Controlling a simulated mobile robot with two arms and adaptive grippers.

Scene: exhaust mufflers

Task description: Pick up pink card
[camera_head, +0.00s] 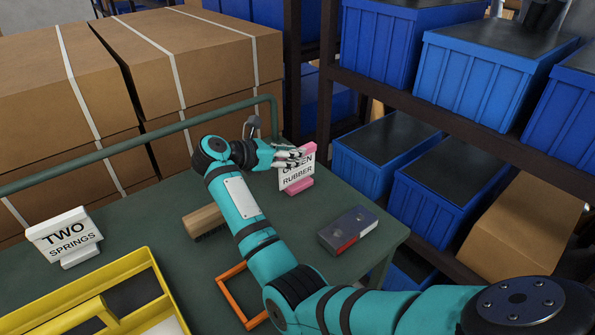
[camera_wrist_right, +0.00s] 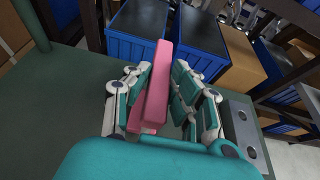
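The pink card (camera_head: 297,170) stands upright in a pink base at the back right of the green table, its white face reading "RUBBER" with the word above partly covered. My right gripper (camera_head: 290,157) is at the card's upper part, its fingers covering some of the lettering. In the right wrist view the card (camera_wrist_right: 157,85) stands edge-on between the two fingers of the gripper (camera_wrist_right: 160,92). The fingers are apart, one on each side of the card; a gap shows on the right side. Contact on the left side is unclear. My left gripper is out of view.
On the table (camera_head: 330,275) are a grey-and-red block (camera_head: 348,230), a wooden brush (camera_head: 204,221), an orange frame (camera_head: 232,295), a yellow tray (camera_head: 160,285) and a "TWO SPRINGS" sign (camera_head: 65,236). A green rail (camera_head: 130,143) runs behind. Shelves with blue bins (camera_head: 440,190) stand close at right.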

